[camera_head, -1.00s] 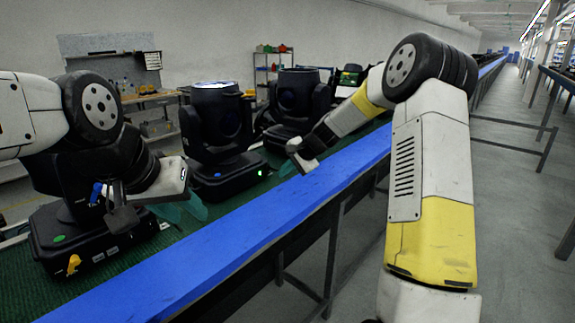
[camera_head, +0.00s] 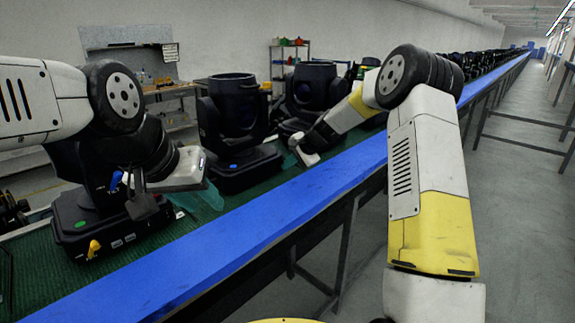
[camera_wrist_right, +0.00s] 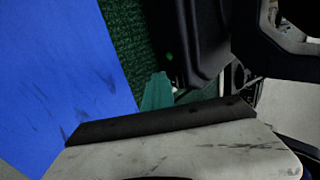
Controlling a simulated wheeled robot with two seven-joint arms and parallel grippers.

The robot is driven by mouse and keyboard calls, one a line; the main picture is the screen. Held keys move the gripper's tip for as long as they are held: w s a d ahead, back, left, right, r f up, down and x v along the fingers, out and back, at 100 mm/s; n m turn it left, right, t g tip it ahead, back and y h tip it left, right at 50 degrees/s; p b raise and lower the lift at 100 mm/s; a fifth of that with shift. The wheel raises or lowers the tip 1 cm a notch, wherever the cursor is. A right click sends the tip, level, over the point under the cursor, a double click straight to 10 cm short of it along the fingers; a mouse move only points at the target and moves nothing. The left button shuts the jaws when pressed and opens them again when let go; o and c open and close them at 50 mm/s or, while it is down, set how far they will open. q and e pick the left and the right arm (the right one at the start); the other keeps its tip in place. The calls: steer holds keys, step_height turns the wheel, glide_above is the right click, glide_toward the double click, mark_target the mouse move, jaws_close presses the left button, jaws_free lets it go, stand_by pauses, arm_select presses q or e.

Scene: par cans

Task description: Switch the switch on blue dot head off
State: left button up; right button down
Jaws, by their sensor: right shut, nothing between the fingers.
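The blue dot head is the black moving-head lamp (camera_head: 232,110) in the middle of the head view, with a small blue dot (camera_head: 233,166) on its base. Its top looks dark and no green light shows on its base front. Its switch cannot be made out. My right gripper (camera_head: 291,160) is shut and empty, just right of that base, above the belt. Its teal fingers (camera_wrist_right: 158,92) show in the right wrist view beside a black base (camera_wrist_right: 190,45) with a small green spot. My left gripper (camera_head: 198,198) has teal fingers before the nearer heads; their gap is unclear.
A green dot head (camera_head: 75,232) with a yellow connector stands at the left, partly behind my left arm. Another black head (camera_head: 312,88) stands farther back. The green belt (camera_head: 38,275) runs beside a blue rail (camera_head: 240,250).

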steer(key=shift+a, duration=0.1)
steer(key=shift+r, duration=0.9)
